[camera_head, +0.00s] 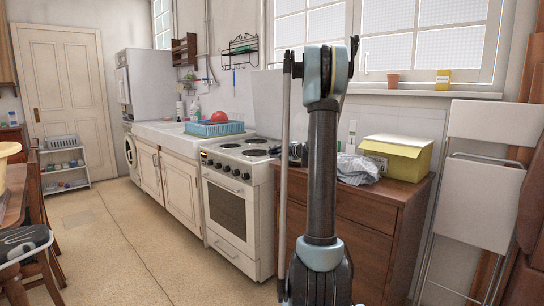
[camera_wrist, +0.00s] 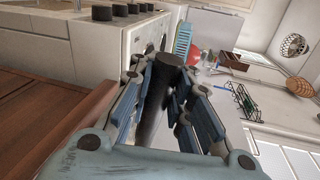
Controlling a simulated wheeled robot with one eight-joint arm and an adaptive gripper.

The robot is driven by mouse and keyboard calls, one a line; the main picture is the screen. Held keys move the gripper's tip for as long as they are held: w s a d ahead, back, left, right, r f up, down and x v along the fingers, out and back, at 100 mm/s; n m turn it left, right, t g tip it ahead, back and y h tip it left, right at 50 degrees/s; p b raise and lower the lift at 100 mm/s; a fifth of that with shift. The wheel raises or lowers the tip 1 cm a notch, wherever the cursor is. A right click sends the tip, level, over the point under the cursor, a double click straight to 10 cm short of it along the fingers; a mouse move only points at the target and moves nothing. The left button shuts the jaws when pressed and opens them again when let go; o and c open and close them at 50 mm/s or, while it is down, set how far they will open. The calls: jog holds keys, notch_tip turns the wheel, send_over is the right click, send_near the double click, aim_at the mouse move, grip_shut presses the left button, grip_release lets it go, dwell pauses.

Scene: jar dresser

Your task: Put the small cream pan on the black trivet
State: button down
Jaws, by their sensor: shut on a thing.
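My gripper (camera_wrist: 166,68) shows in the wrist view, its two blue-padded fingers closed around a dark, long, handle-like thing (camera_wrist: 153,112). Its far end shows between the fingertips. I cannot tell whether it is the handle of the small cream pan, as no cream pan body is clear in either view. In the head view my gripper is mostly hidden behind my upright arm, by the stove and the wooden dresser (camera_head: 330,215). I cannot make out the black trivet; it may be hidden behind my arm.
The white stove (camera_head: 233,212) with dark burners stands left of the dresser. Crumpled grey wrapping (camera_head: 357,169) and an open yellow box (camera_head: 396,160) fill the dresser's right side. A blue dish rack (camera_head: 214,128) with a red item stands beyond the stove.

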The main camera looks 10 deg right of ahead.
jog(key=c, duration=1.5)
grip_release()
jog(key=shift+f, duration=0.1)
jog(key=shift+o, duration=0.2)
jog(key=v, duration=1.2)
jog(key=s+a+f+n+g+h, duration=0.1)
jog(key=s+a+f+n+g, duration=0.2)
jog(key=s, duration=0.4)
jog(key=s+a+f+n+g+h, duration=0.1)
jog(key=s+a+f, duration=0.1)
jog(key=s+a, duration=0.45)
jog(key=s+a+f+n+g, duration=0.2)
jog(key=s+a+f, duration=0.1)
jog(key=s, duration=0.6)
jog(key=s+d+f+n+g+h, duration=0.2)
jog(key=s+f, duration=0.4)
jog(key=s, duration=0.6)
jog(key=s+d+f+n+g+h, duration=0.2)
jog(key=s+f, duration=0.5)
jog(key=s, duration=0.5)
jog(key=d+n+h, duration=0.1)
jog(key=n+h, duration=0.1)
jog(key=h, duration=0.1)
